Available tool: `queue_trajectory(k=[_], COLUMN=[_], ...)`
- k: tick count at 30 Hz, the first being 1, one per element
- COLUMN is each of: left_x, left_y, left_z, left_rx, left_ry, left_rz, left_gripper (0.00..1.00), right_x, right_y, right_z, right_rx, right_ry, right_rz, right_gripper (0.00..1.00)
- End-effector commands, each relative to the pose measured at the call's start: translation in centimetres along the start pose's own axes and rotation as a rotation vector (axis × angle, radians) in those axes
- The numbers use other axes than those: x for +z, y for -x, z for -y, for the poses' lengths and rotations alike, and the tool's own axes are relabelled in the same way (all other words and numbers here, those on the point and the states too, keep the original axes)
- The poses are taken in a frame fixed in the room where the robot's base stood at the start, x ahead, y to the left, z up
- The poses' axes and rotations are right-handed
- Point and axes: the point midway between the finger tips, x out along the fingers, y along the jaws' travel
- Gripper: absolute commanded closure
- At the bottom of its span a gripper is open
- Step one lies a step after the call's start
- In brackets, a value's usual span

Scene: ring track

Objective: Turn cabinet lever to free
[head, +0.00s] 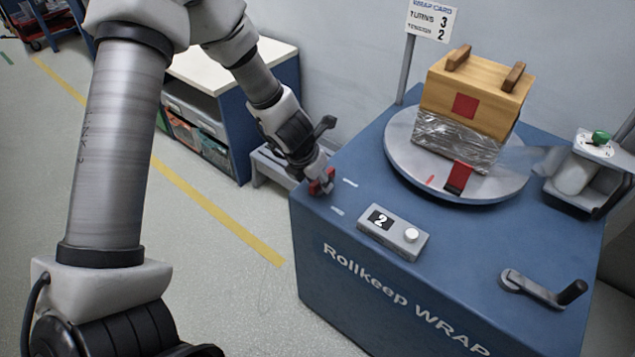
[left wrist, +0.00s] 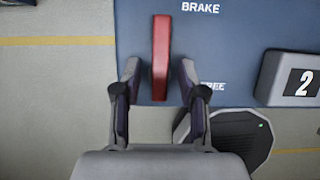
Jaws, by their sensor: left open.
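The red lever (head: 329,174) is at the left corner of the blue wrap cabinet (head: 345,270). In the left wrist view the red lever (left wrist: 161,50) runs straight up and down. A "BRAKE" label is right of its top end, and a blurred label that I cannot read is right of its lower part. My left gripper (head: 318,183) is at the lever in the head view. In the left wrist view my left gripper (left wrist: 160,82) is open, with one finger on each side of the lever's lower part and visible gaps between. My right gripper is not in view.
On the cabinet are a counter box (head: 395,233) showing 2, a crank handle (head: 545,290), and a turntable (head: 400,150) bearing a wooden crate (head: 475,90) partly wrapped in film. A film roll (head: 575,172) stands at right. A low shelf unit (head: 235,110) is behind my left arm.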

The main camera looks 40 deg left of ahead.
Motion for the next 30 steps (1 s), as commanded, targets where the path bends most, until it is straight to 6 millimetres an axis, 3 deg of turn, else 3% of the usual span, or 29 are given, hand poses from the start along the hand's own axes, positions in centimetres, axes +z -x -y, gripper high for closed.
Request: queue_trajectory(k=[2, 6, 20, 30], left_x=[0.0, 0.0, 0.0, 0.1], left_y=[0.1, 0.1, 0.2, 0.4], left_z=[0.0, 0.0, 0.0, 0.0], left_rx=[0.0, 0.0, -0.015, -0.091], left_ry=[0.0, 0.0, -0.035, -0.215], left_rz=[0.0, 0.0, -0.001, -0.002], left_gripper=[0.58, 1.0, 1.0, 1.0], right_x=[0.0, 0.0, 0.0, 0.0], right_y=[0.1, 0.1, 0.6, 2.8], right_z=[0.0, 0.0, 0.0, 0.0], right_rx=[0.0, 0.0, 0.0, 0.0], right_ry=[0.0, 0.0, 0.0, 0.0], right_rz=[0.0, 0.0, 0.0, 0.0], right_gripper=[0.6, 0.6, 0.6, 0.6])
